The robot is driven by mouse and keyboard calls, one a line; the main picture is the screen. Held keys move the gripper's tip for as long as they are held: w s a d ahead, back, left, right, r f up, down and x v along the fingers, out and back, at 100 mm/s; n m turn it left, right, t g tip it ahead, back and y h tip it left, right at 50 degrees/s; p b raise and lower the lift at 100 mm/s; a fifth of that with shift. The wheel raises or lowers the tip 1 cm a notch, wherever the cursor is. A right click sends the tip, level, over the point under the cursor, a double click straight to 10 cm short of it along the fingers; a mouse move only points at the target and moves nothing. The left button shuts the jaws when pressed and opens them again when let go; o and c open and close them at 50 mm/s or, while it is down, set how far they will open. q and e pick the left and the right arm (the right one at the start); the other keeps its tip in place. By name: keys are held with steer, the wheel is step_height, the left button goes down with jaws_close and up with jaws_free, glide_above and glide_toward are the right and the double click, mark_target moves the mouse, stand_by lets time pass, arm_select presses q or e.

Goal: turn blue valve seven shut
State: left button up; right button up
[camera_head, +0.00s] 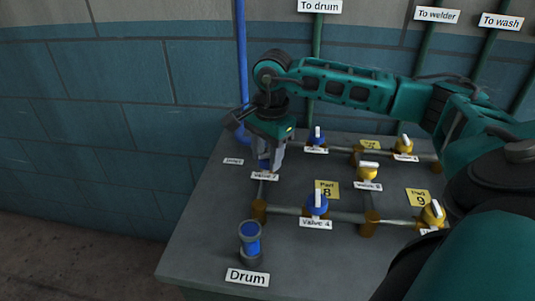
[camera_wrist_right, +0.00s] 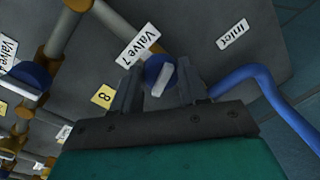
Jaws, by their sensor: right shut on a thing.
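Blue valve seven (camera_wrist_right: 153,66) has a round blue knob with a white handle bar (camera_wrist_right: 163,80), beside its white "Valve 7" label (camera_wrist_right: 138,45). In the head view the knob (camera_head: 265,164) is partly hidden by my right gripper (camera_head: 270,157), which points down at it from above. In the wrist view my right gripper's two fingers (camera_wrist_right: 160,86) stand on either side of the knob and handle, shut on the valve. My left gripper is not in view.
Blue valve four (camera_head: 317,204) and another blue valve (camera_head: 317,138) sit to the right on the grey bench (camera_head: 205,230). Several yellow valves (camera_head: 367,172) stand farther right. A blue-and-grey drum piece (camera_head: 250,243) stands at the front. A blue inlet pipe (camera_wrist_right: 262,78) rises close to the gripper.

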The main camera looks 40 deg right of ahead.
mark_target(268, 161)
steer(key=shift+w+r+m, duration=0.1)
steer(key=shift+m, duration=2.1)
steer(key=o, duration=1.1)
steer(key=shift+c, duration=0.2)
step_height(268, 161, up, 13)
steer(key=s+p, duration=0.1)
steer(key=shift+a, duration=0.15)
